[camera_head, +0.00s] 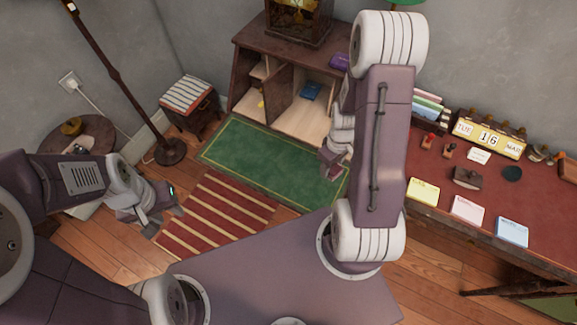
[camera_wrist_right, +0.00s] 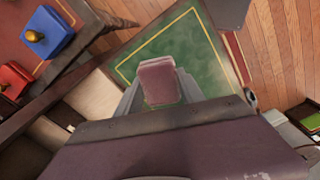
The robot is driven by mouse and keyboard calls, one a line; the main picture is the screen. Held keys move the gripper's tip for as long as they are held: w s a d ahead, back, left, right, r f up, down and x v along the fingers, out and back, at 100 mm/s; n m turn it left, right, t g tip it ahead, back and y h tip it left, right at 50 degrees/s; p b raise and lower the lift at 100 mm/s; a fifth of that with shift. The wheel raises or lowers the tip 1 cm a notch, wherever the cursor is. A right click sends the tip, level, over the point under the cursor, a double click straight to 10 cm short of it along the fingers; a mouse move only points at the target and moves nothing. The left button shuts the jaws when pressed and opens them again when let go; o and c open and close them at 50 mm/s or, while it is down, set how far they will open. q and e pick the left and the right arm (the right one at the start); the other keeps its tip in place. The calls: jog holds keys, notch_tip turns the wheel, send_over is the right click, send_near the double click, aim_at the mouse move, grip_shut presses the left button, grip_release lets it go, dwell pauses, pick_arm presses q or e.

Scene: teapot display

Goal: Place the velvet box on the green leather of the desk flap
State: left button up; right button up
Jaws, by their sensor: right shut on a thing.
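The velvet box (camera_wrist_right: 158,80), a dusty pink block with rounded edges, sits between the fingers of my right gripper (camera_wrist_right: 160,92), which is shut on it. In the head view my right gripper (camera_head: 332,166) is over the right part of the desk flap's green leather (camera_head: 262,160), which has a thin gold border. In the wrist view the green leather (camera_wrist_right: 206,62) lies behind the box. I cannot tell how high the box is above it. My left gripper (camera_head: 160,208) is empty, its fingers apart, over the striped rug's left side.
The open desk (camera_head: 245,62) has inner compartments behind the flap, with a blue item (camera_head: 311,91) inside. A red-topped table (camera_head: 510,187) with cards and a calendar (camera_head: 489,137) stands at right. A striped stool (camera_head: 187,95) is left of the flap; a red striped rug (camera_head: 215,215) lies in front.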

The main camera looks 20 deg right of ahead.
send_over(302, 175)
notch_tip(302, 175, down, 6)
jog(key=shift+s+r, duration=0.1)
jog(key=shift+r, duration=0.15)
notch_tip(302, 175, down, 4)
jog(key=shift+r, duration=0.25)
jog(key=shift+f, duration=0.25)
jog(key=shift+f, duration=0.15)
jog(key=o, duration=1.4)
notch_tip(302, 175, up, 13)
jog(key=shift+f+p, duration=0.2)
jog(key=shift+p, duration=0.15)
